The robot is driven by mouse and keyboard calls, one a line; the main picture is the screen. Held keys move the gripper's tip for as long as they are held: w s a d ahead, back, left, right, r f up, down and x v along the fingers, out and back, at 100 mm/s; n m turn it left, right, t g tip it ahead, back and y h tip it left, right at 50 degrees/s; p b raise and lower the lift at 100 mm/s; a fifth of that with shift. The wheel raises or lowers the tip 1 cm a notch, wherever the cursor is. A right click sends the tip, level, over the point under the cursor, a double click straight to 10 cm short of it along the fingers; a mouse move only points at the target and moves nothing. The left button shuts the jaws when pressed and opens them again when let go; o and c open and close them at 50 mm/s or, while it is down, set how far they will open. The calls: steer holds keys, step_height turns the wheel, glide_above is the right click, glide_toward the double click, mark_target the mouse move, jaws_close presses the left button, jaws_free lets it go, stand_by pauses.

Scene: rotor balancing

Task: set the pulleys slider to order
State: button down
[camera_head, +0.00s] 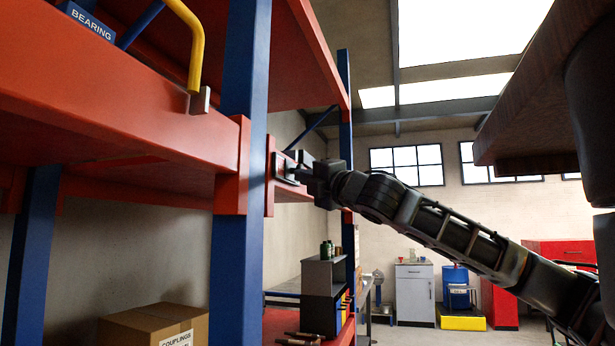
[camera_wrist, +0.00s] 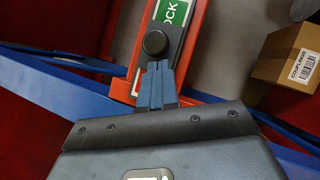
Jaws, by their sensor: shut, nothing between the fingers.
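The slider shows in the wrist view as a round black knob (camera_wrist: 155,42) on a dark track in an orange-red plate (camera_wrist: 195,45). A green label (camera_wrist: 172,12) ending in "OCK" lies just beyond the knob and is cut off by the top edge. My gripper (camera_wrist: 156,68) is shut and empty, its blue-grey fingertips right beside the knob; I cannot tell whether they touch it. In the head view my gripper (camera_head: 300,168) is at the slider's plate (camera_head: 270,176) on the rack post. The knob and the rest of the lettering are hidden there.
The blue rack post (camera_head: 240,150) and red shelf beam (camera_head: 110,100) stand close left of my arm. A cardboard box marked couplings (camera_head: 150,325) sits on the lower shelf. A brown overhanging top (camera_head: 530,110) is at right.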

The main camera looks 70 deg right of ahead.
steer(key=shift+d+r, duration=0.1)
steer(key=shift+d, duration=0.15)
steer(key=shift+w+d+p, duration=0.15)
steer(key=shift+d+p, duration=0.15)
steer(key=shift+d, duration=1.85)
